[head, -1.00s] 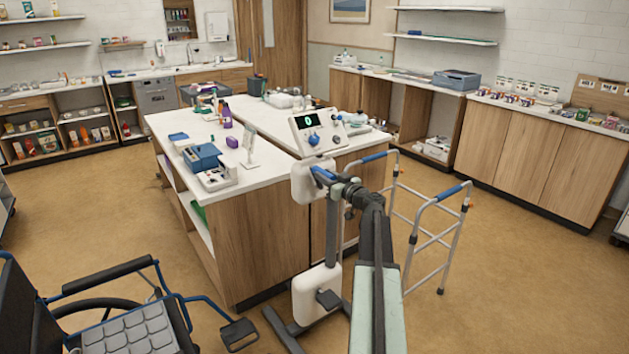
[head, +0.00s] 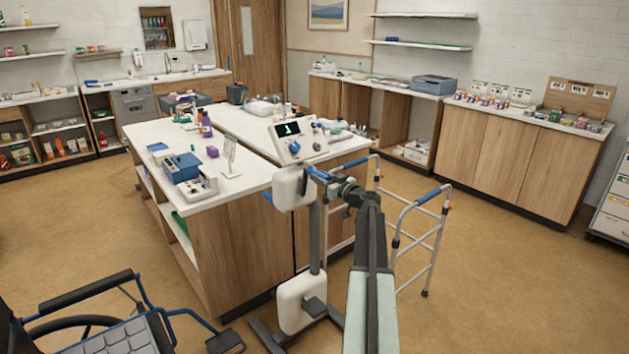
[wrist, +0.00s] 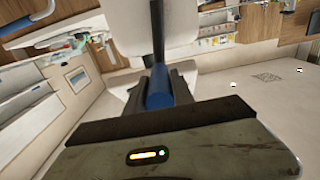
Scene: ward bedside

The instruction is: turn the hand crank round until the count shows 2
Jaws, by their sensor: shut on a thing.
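The hand crank machine has a white housing (head: 291,188) on a grey post, with a tilted console above it. The console's display (head: 288,129) shows a green figure that looks like a 1, small and slanted. The crank's blue grip (head: 318,173) is on the right side of the housing. My gripper (head: 328,178) is at that grip, partly covering it. In the wrist view the blue grip (wrist: 158,88) lies between the two dark fingers, which are shut on it. The white housing (wrist: 167,30) stands just beyond. The crank arm is mostly hidden.
A walking frame (head: 425,230) with blue grips stands close to the right of my arm. A white-topped counter (head: 237,185) stands behind the machine. A wheelchair (head: 95,325) is at the lower left.

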